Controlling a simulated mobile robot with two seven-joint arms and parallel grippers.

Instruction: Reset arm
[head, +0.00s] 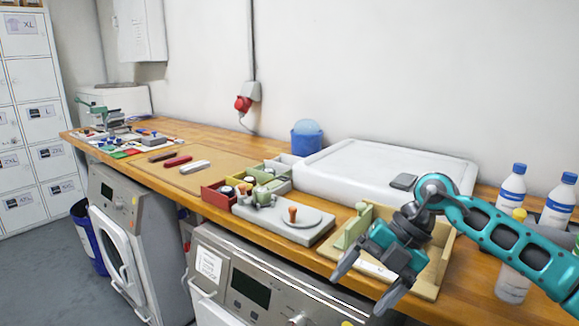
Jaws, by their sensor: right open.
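My right arm comes in from the right. Its teal and grey gripper (362,288) is open and empty, with the fingers pointing down and left. It hangs in front of a wooden tray (430,292) and near the front edge of the worktop, and it covers part of that tray. My left gripper does not show in this view.
The wooden worktop (230,139) runs along the wall above grey washers (245,282). A grey plate with an orange-knobbed device (285,220), small bins (217,197) and a white lidded box (385,170) stand on it. Bottles (512,188) stand at right. Open floor lies left.

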